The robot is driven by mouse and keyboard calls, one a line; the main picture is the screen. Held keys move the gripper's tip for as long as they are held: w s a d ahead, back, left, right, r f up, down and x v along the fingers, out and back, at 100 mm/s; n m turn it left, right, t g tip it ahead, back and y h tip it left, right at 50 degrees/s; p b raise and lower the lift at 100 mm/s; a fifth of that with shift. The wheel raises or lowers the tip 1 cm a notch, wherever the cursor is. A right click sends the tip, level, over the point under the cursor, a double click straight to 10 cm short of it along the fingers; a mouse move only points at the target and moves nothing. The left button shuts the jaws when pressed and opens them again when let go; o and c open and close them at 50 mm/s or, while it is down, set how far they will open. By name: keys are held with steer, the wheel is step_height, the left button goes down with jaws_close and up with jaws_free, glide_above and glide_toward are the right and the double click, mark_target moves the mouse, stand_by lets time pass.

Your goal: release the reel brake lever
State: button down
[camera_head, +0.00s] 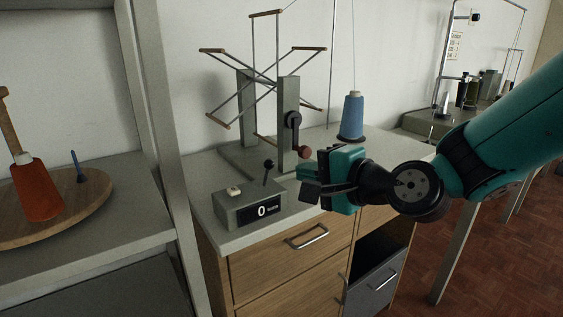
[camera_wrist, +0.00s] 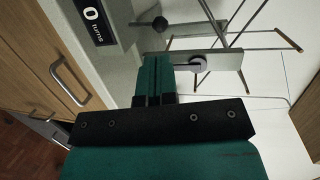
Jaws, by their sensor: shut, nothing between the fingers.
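A short dark lever with a black ball knob (camera_head: 268,165) stands up behind the counter box, at the front of the reel's base; I take it for the brake lever. In the wrist view its knob (camera_wrist: 160,24) shows just beyond my fingertips, apart from them. The skein reel (camera_head: 266,82) has several wood-tipped arms on two grey posts. A black crank (camera_head: 293,121) with a red-brown knob (camera_head: 304,152) hangs on the near post. My teal gripper (camera_head: 303,180) is shut and empty, to the right of the lever. Its fingertips (camera_wrist: 157,58) point toward the lever and post.
A grey counter box (camera_head: 250,207) reading 0 turns sits at the bench's front left. A blue thread cone (camera_head: 352,116) stands behind my gripper. A shelf upright (camera_head: 160,120) and a round board (camera_head: 90,188) with a red cone are at left.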

mark_target(273, 164)
steer(key=p+x, duration=0.1)
steer(key=x, duration=0.5)
steer(key=shift+w+a+f, duration=0.1)
steer(key=shift+w+a, duration=0.15)
